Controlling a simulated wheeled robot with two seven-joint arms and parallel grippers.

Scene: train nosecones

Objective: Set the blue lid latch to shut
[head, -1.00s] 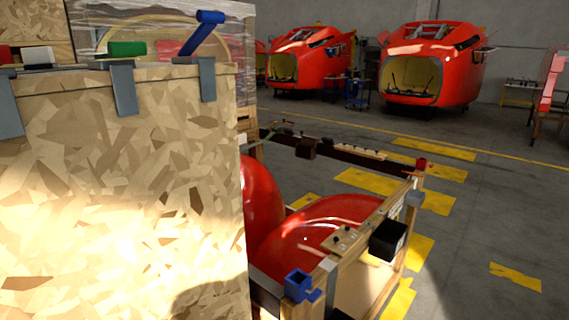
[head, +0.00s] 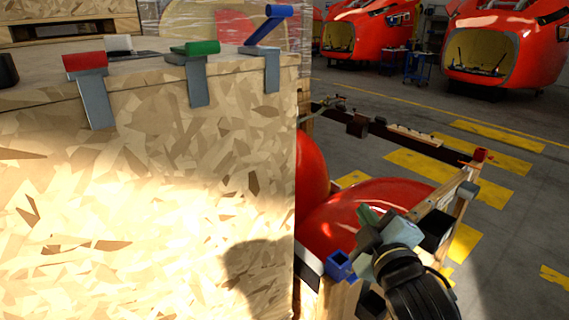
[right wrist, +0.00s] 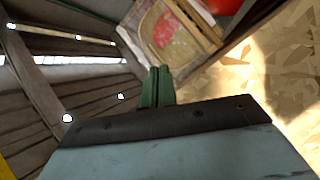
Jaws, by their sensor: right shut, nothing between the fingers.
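The blue lid latch (head: 279,11) is at the right end of the crate's front top edge in the head view. Its blue handle stands raised on a tilted blue arm above a grey plate on the crate front. My right gripper (head: 367,217) is low and to the right of the crate, well below the latch and apart from it. Its green fingers are together and empty; they also show in the right wrist view (right wrist: 157,87). The latch is not discernible in the right wrist view. My left gripper is not in view.
The chipboard crate (head: 150,180) fills the left. A red latch (head: 84,61), a green latch (head: 195,48) and a white latch (head: 118,43) lie low along its top. Right of it is a wooden frame with red nosecone parts (head: 365,205). Red nosecones (head: 505,50) stand behind on open floor.

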